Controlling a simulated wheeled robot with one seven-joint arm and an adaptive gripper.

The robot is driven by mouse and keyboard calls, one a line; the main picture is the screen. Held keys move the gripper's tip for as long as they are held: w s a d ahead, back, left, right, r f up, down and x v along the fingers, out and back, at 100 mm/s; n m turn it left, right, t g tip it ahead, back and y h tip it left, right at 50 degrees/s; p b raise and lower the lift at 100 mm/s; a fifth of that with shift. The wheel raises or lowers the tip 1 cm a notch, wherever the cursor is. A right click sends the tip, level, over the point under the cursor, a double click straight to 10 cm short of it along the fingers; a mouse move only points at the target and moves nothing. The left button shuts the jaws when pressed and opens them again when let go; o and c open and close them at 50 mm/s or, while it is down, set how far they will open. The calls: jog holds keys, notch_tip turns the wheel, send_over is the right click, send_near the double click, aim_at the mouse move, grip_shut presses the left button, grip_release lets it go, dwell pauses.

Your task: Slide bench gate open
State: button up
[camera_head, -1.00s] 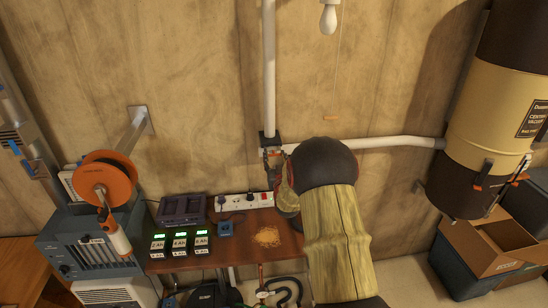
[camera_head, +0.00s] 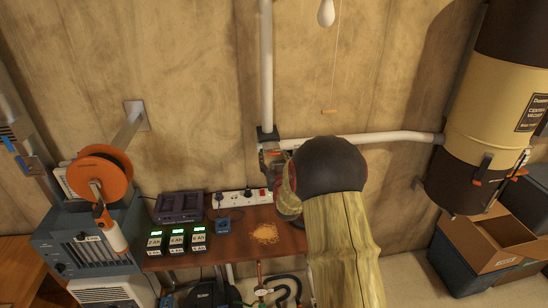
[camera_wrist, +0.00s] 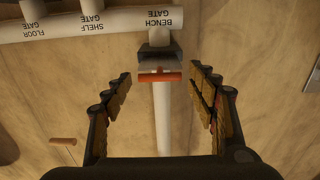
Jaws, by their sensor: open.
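The bench gate (camera_wrist: 160,60) shows in the wrist view as a grey fitting on a white pipe, with an orange handle bar (camera_wrist: 158,77) across it. Its "BENCH GATE" label reads upside down on the white cross pipe (camera_wrist: 110,22). My gripper (camera_wrist: 160,74) is open, one finger on each side of the handle in the picture; I cannot tell how far the handle is in depth. No contact shows. In the head view the dark gate fitting (camera_head: 268,134) sits on the upright pipe, with my gripper (camera_head: 272,158) just below it, partly hidden by my arm.
Shelf and floor gate labels are beside the bench label. A small wooden pull (camera_wrist: 63,141) hangs at left. Below is a bench (camera_head: 205,256) with chargers (camera_head: 177,240), a power strip (camera_head: 243,197) and sawdust (camera_head: 265,234). A vacuum canister (camera_head: 485,110) stands right.

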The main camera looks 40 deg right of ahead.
dwell(0.3)
jog(key=v, duration=1.2)
dwell(0.3)
